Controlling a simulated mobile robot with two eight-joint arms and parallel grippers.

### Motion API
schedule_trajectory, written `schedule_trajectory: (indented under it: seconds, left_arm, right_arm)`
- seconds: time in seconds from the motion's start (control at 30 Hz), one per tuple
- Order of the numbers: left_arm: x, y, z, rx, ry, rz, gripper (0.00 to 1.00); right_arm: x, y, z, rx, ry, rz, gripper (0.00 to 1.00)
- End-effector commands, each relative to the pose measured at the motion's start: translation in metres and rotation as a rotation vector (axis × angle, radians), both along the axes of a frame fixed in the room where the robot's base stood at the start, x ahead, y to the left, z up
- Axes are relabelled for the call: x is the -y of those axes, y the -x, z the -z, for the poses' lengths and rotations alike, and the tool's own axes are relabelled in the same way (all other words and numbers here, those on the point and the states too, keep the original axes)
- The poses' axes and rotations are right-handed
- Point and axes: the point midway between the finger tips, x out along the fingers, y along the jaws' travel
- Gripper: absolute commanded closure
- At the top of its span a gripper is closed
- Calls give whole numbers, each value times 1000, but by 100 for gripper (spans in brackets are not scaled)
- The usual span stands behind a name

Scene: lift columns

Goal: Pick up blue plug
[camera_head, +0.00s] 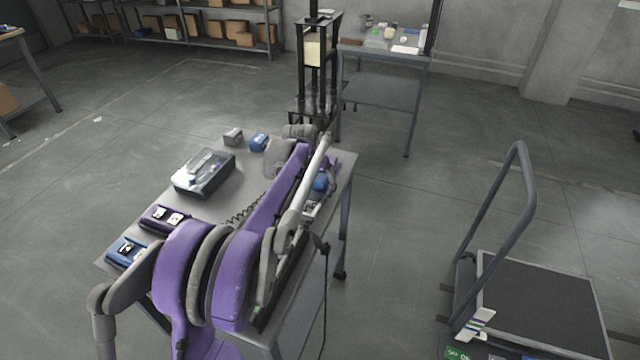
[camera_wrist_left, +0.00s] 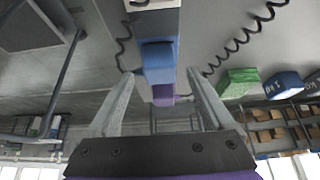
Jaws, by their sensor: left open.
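In the left wrist view a blue plug-like block (camera_wrist_left: 158,62) sits between the fingertips of my left gripper (camera_wrist_left: 160,76). The gripper is open, with a gap visible on each side of the block. A purple block (camera_wrist_left: 162,94) lies just beyond the blue one. In the head view a blue piece (camera_head: 321,182) shows at the table's right side, partly hidden by my arm. My left arm reaches over the table and hides much of that side. I do not make out my right gripper in either view.
The table (camera_head: 227,188) holds a grey device (camera_head: 204,173), purple (camera_head: 164,218) and blue (camera_head: 127,251) boxes, and blue (camera_head: 259,142) and grey (camera_head: 233,136) blocks. A coiled cord (camera_head: 243,208) lies near my arm. A trolley (camera_head: 540,300) stands at right. Open floor lies left.

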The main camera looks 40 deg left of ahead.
Motion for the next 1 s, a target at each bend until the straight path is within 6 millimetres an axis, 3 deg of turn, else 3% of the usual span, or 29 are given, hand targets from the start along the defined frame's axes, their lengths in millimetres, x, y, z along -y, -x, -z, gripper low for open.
schedule_trajectory:
  seconds: [0.17,0.43,0.9,1.0]
  left_arm:
    - [-3,-10,19,0,0,0,15]
    - [-3,-11,20,0,0,0,15]
    - [-4,-11,20,0,-1,0,99]
    - [-4,-11,20,0,-1,0,99]
  right_arm:
    - [0,0,2,-1,0,0,50]
    - [0,0,2,-1,0,0,50]
    - [0,0,2,-1,0,0,50]
    - [0,0,2,-1,0,0,50]
